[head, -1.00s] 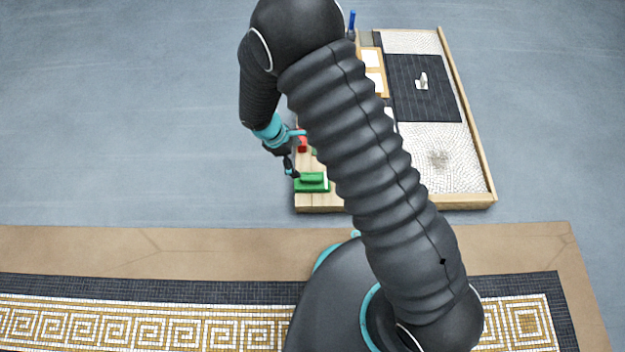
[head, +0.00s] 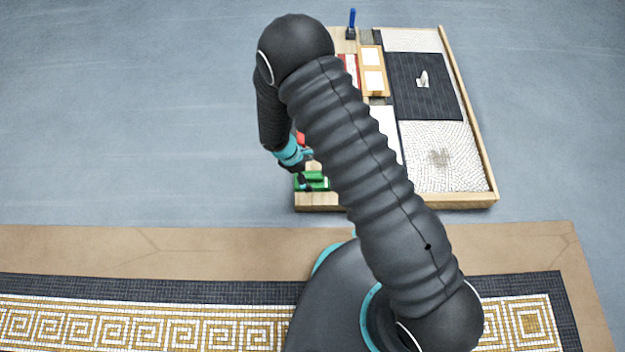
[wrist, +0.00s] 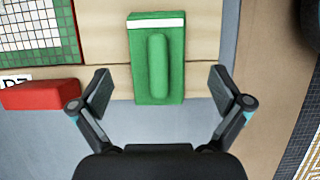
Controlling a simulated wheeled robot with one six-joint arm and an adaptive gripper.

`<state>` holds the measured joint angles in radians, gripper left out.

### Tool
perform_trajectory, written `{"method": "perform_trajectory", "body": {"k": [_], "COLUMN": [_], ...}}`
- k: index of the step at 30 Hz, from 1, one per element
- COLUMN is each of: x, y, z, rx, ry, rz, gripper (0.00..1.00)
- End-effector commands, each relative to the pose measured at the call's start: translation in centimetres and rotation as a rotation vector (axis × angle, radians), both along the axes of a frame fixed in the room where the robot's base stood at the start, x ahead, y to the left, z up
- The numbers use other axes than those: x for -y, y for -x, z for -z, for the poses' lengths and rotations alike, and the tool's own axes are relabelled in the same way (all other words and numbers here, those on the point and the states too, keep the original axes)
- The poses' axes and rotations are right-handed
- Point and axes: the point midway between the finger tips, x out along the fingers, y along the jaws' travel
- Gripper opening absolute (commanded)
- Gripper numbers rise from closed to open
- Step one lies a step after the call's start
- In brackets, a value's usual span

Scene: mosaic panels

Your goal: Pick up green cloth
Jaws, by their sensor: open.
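The green cloth (wrist: 158,70) is a folded green block with a raised roll along its middle and a white stripe at one end. It lies on the wooden board (wrist: 202,75). In the head view the green cloth (head: 313,181) is at the board's front left corner, partly covered by my gripper. My gripper (wrist: 161,85) is open, with one finger on each side of the cloth's near end in the wrist view. Gaps show between both fingers and the cloth, and nothing is held.
A red block (wrist: 42,94) sits left of the gripper's left finger. A green-and-white mosaic panel (wrist: 38,30) lies further left. In the head view, a tray (head: 492,175) holds pale and dark mosaic areas to the right. Open grey floor (head: 120,120) lies left.

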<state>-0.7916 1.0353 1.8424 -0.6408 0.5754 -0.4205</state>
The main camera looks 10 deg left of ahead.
Motion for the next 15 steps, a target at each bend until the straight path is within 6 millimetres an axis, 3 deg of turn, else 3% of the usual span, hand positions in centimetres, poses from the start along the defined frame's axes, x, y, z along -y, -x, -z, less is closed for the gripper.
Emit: {"method": "perform_trajectory", "body": {"k": [6,14,15], "x": [1.0,1.1,1.1], "y": [-0.4,-0.5,-0.5], "z": [2.9,3.2,3.2], "rx": [-0.001,0.001,0.001], "ry": [0.000,0.000,0.000], "rz": [0.001,0.000,0.001], "gripper": [1.00,1.00,0.90]}}
